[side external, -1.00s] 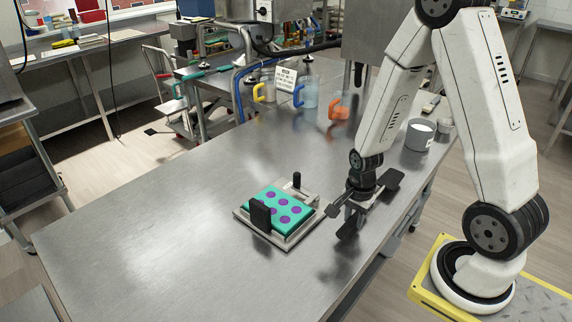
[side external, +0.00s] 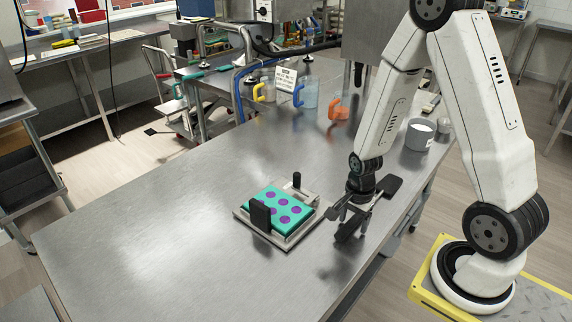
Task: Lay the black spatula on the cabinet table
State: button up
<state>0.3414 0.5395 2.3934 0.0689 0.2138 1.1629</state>
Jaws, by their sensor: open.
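My gripper (side external: 369,206) hangs over the near right edge of the steel table (side external: 150,225), to the right of the tray. Its dark jaws stand wide apart, and I see nothing held between them. I cannot pick out the black spatula for certain; the dark parts around my gripper are hard to tell apart, and my arm hides some of the table behind it. A metal tray (side external: 290,240) with a teal mold (side external: 272,220) with several purple rounds lies mid-table, with black upright handles at two sides.
A yellow-handled jug (side external: 259,93), a blue-handled jug (side external: 307,95) and an orange-handled jug (side external: 340,108) stand at the table's back. A grey pot (side external: 418,136) with white contents stands behind my arm at the right. The table's left and front are clear.

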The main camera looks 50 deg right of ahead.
jog(key=shift+r, duration=0.15)
jog(key=shift+d+r, duration=0.1)
jog(key=shift+r, duration=3.65)
jog(key=shift+w+a+r+n, duration=0.15)
jog(key=shift+a+n, duration=0.15)
jog(key=shift+n, duration=0.25)
jog(key=shift+a+r+n, duration=0.15)
jog(key=shift+a+n, duration=0.15)
jog(key=shift+n, duration=0.25)
jog(key=a+r+n+t, duration=0.2)
jog(key=a+r+n, duration=0.2)
jog(key=a+n, duration=0.4)
jog(key=w+n, duration=0.1)
jog(key=n, duration=0.6)
jog(key=shift+a+n+t, duration=0.15)
jog(key=shift+n+t, duration=0.15)
jog(key=shift+n, duration=0.1)
